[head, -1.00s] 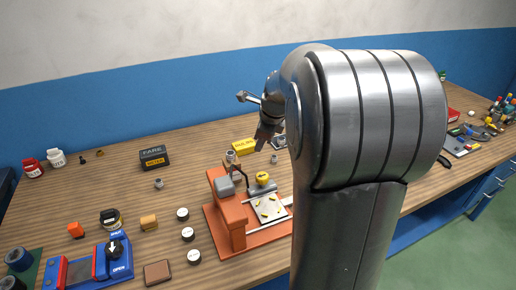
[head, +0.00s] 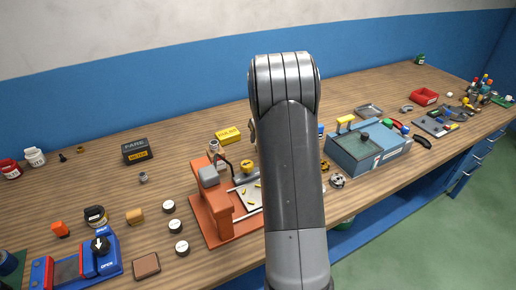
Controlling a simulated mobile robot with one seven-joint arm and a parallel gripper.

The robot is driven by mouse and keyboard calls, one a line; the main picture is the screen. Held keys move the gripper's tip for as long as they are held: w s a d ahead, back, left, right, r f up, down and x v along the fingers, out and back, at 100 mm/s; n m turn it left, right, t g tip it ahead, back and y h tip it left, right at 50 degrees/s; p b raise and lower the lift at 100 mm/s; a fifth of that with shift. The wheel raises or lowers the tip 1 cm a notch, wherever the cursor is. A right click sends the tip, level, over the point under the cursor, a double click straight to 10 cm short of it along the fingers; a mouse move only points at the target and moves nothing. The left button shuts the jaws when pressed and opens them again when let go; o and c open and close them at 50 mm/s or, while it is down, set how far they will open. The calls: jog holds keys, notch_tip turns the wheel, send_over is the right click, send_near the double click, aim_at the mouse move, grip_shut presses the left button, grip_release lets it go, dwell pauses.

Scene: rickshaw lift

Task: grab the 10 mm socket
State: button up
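A small grey metal piece (head: 143,177), possibly a socket, stands alone on the wooden bench left of the orange fixture. Its size marking is too small to read, so I cannot tell whether it is the 10 mm socket. No other thing in view is clearly a socket. My arm rises through the middle of the head view and hides part of the bench. My gripper is hidden behind it, so its fingers do not show.
The orange fixture (head: 212,205) stands just left of my arm. A blue-grey box (head: 350,158) is to the right. A black box (head: 136,151) and a yellow box (head: 228,135) stand toward the back. A blue clamp-like device (head: 85,262) is at front left. Bare wood surrounds the grey piece.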

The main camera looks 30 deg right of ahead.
jog(key=x, duration=0.6)
jog(key=shift+a, duration=0.15)
jog(key=shift+s, duration=0.1)
jog(key=shift+c, duration=0.2)
grip_shut()
